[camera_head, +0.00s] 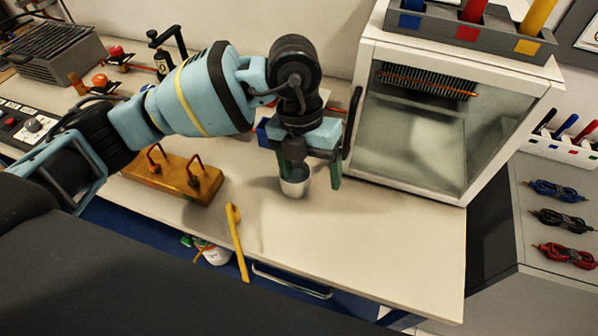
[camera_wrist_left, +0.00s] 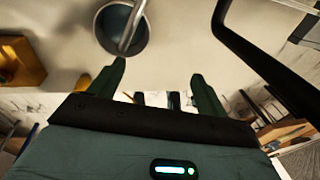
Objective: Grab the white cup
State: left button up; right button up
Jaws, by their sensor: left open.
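The white cup (camera_head: 295,187) stands upright on the light worktop in the head view, partly hidden by my left gripper (camera_head: 310,178). In the left wrist view the cup (camera_wrist_left: 104,38) shows from above as a round rim with a dark grey inside, and a grey bar crosses its rim. My left gripper is open and points down at the cup. In the left wrist view the fingertips (camera_wrist_left: 158,68) are apart and the cup lies beyond the left finger, off to the left of the gap. I cannot tell whether a finger touches it. My right gripper is not in view.
A white glass-fronted cabinet (camera_head: 420,135) stands close on the right, its dark handle (camera_head: 352,122) near my gripper. A brass block with hooks (camera_head: 172,178) is on the left. A yellow handled tool (camera_head: 236,240) lies near the front edge. The worktop front right is clear.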

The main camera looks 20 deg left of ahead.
aim_at(294, 171)
pick_arm(q)
jog(key=w+a, duration=0.1)
jog(key=w+a+r+t+y, duration=0.1)
jog(key=w+a+r+n+y, duration=0.1)
jog(key=a, duration=0.1)
jog(key=shift+w, duration=0.25)
jog(key=shift+s+d+f, duration=0.1)
jog(key=shift+s+f, duration=0.05)
jog(key=shift+f, duration=1.85)
jog(key=shift+s+f, duration=0.1)
jog(key=shift+f, duration=1.85)
jog(key=shift+c, duration=0.4)
jog(key=c, duration=1.1)
jog(key=shift+o, duration=0.2)
jog(key=shift+r, duration=0.1)
